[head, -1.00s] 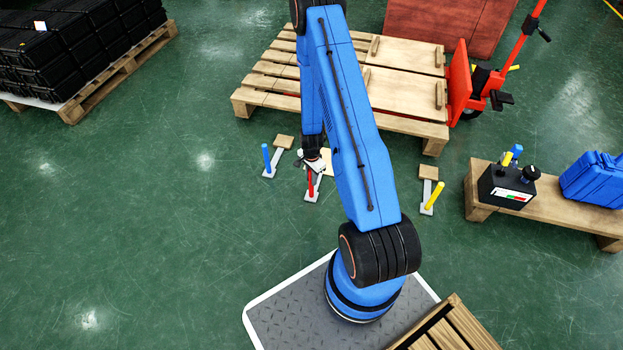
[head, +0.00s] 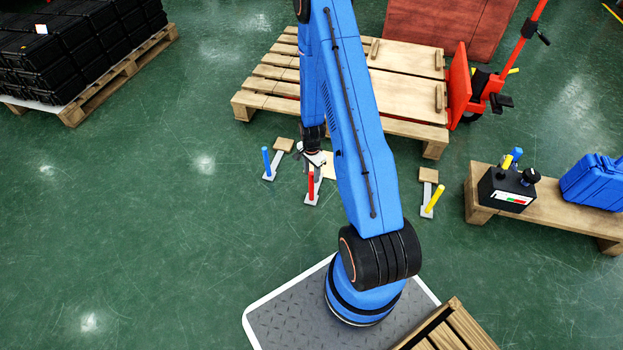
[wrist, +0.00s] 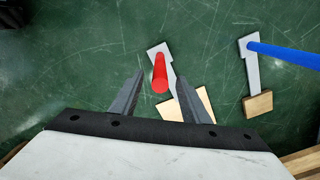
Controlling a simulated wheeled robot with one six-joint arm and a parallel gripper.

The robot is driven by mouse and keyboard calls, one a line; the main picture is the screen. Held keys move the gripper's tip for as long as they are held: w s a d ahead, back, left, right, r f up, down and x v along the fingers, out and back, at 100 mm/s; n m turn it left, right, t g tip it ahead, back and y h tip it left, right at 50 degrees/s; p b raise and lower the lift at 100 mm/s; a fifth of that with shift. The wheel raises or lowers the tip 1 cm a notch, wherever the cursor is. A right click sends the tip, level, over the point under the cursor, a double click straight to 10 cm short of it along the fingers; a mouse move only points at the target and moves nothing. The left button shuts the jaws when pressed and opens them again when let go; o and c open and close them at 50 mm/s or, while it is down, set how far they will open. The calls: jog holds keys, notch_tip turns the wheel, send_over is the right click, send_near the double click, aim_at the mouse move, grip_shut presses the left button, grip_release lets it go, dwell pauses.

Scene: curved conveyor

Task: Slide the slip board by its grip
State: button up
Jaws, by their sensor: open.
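Pale flat boards (head: 405,88) with raised wooden blocks (head: 439,97) lie on the pallet; I cannot tell whether one of them is the slip board. On the floor, a red upright post (head: 311,186) stands on a grey bar with a pale wooden block, partly hidden by my arm. My gripper (head: 315,165) is just behind this post. In the wrist view, the open gripper (wrist: 159,78) has its two fingers either side of the red post (wrist: 160,73) in the picture. Contact is not visible, and the gripper appears empty.
A blue post (head: 267,160) and a yellow post (head: 435,198) stand on similar bars to either side. The pallet (head: 285,102) and red pallet truck (head: 485,90) are behind. A bench (head: 480,195) with a control box is at right.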

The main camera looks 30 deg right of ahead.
notch_tip(320, 180, up, 12)
jog(key=shift+f, duration=0.25)
dwell(0.3)
dwell(0.4)
jog(key=s+a+r+n+t, duration=0.1)
jog(key=s+a+r+n, duration=0.2)
jog(key=r, duration=0.7)
jog(key=s+a+r+n+t, duration=0.1)
jog(key=s+a+r+n, duration=0.15)
jog(key=r, duration=0.75)
jog(key=s+a+r+n, duration=0.2)
jog(key=a+r+n, duration=0.15)
jog(key=r, duration=0.65)
jog(key=s+a+r+n+t, duration=0.1)
jog(key=s+a+r+n, duration=0.2)
jog(key=s+r, duration=0.3)
jog(key=s+a+r+n+t, duration=0.1)
jog(key=s+a+r+n, duration=0.3)
jog(key=s, duration=1.2)
notch_tip(320, 180, up, 3)
jog(key=shift+a+r+n+t, duration=0.1)
jog(key=shift+a+n+t, duration=0.05)
jog(key=shift+n+t, duration=0.2)
